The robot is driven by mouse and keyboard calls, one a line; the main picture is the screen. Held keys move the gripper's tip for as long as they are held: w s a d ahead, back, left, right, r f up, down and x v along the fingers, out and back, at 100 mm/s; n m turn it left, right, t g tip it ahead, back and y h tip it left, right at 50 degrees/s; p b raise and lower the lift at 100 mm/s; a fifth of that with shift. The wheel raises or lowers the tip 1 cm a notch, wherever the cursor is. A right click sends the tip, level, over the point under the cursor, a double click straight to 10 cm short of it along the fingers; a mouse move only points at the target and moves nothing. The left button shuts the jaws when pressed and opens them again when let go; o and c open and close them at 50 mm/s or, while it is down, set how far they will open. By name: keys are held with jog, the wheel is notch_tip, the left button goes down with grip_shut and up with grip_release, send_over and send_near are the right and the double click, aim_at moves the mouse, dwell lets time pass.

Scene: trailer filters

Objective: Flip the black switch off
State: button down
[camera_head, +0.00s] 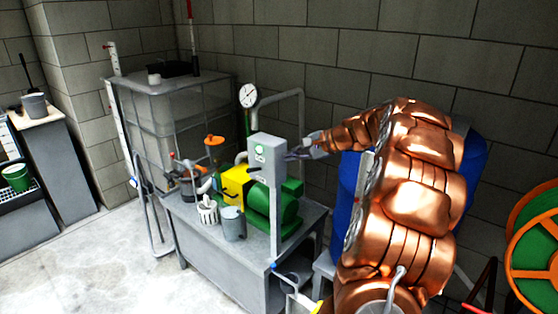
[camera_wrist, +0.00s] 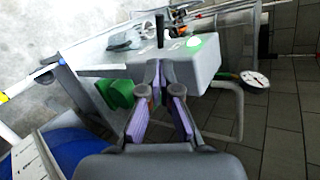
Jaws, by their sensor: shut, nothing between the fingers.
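A grey switch box (camera_head: 280,157) stands on a post at the table's front. It has a green light and a black switch (camera_head: 254,169) on its front face. In the wrist view the black switch (camera_wrist: 159,31) is a thin lever standing out from the box (camera_wrist: 205,67), beside the lit green light (camera_wrist: 193,41). My gripper (camera_head: 291,156) is at the right side of the box in the head view. In the wrist view my gripper (camera_wrist: 158,68) has its fingertips together and empty, overlapping the box edge below the lever. I cannot tell whether they touch the box.
A green motor (camera_head: 272,207) and a yellow block (camera_head: 235,184) sit on the grey table (camera_head: 203,240) under the box. A pressure gauge (camera_head: 248,95) on a pipe stands behind. A blue barrel (camera_head: 347,183) is close to my arm on the right.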

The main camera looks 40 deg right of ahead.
aim_at(254, 169)
jog(key=p+x, duration=0.2)
jog(key=x, duration=1.1)
jog(key=shift+p, duration=0.4)
jog(key=shift+a+f+n+h+b, duration=0.2)
jog(key=shift+f+n+h+b, duration=0.3)
jog(key=shift+b, duration=1.4)
jog(key=n+h+b, duration=0.1)
jog(key=b, duration=0.3)
jog(key=f+n+t+h+b, duration=0.1)
jog(key=b, duration=0.3)
jog(key=shift+s+a+f+h, duration=0.1)
jog(key=shift+s+a+h, duration=0.05)
jog(key=shift+a+h, duration=0.25)
jog(key=shift+r, duration=0.2)
jog(key=shift+r+p, duration=0.45)
jog(key=shift+r, duration=0.2)
